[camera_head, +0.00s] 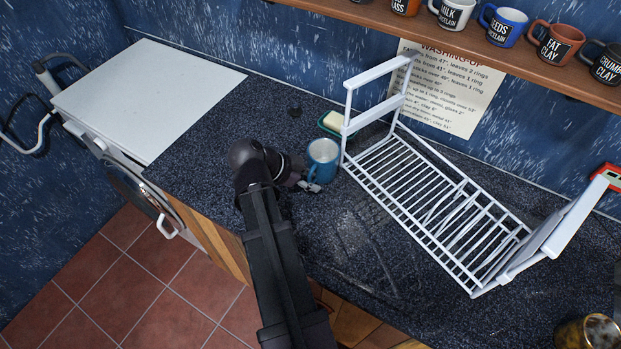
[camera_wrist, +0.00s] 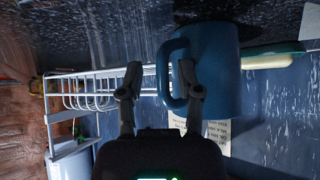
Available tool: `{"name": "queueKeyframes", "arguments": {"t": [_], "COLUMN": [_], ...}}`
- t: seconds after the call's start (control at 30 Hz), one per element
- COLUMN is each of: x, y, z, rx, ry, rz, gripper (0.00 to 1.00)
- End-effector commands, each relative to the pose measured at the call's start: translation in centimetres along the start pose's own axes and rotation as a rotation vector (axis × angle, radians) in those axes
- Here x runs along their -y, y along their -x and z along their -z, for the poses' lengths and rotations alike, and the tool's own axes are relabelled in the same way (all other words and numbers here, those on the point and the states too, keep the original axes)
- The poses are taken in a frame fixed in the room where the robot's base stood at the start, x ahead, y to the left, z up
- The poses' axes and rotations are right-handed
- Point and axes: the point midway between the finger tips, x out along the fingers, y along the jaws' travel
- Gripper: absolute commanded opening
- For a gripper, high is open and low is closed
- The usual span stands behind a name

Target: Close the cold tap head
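No tap or tap head can be made out in either view. My gripper (camera_head: 308,186) is low over the dark worktop, right beside a blue mug (camera_head: 323,158). In the wrist view my gripper (camera_wrist: 160,82) has its two fingers apart, with the handle of the blue mug (camera_wrist: 222,75) between them. The right finger overlaps the handle loop; a gap shows between the left finger and the handle. The mug stands upright on the worktop. Whether a finger touches it, I cannot tell.
A white dish rack (camera_head: 425,200) stands right of the mug. A white-topped appliance (camera_head: 150,95) is at left. Mugs line a wooden shelf (camera_head: 450,40). The worktop (camera_head: 205,160) left of my gripper is clear.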

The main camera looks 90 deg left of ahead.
Motion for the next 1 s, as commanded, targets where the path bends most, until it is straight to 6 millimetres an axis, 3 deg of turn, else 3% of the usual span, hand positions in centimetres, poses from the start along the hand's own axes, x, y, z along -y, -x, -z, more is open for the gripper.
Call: {"name": "queueKeyframes", "arguments": {"t": [0.47, 1.0], "x": [0.1, 0.1], "y": [0.4, 5.9], "z": [0.3, 0.5], "rx": [-0.001, 0.0], "ry": [0.0, 0.002], "rz": [0.001, 0.001], "gripper": [0.48, 0.48]}}
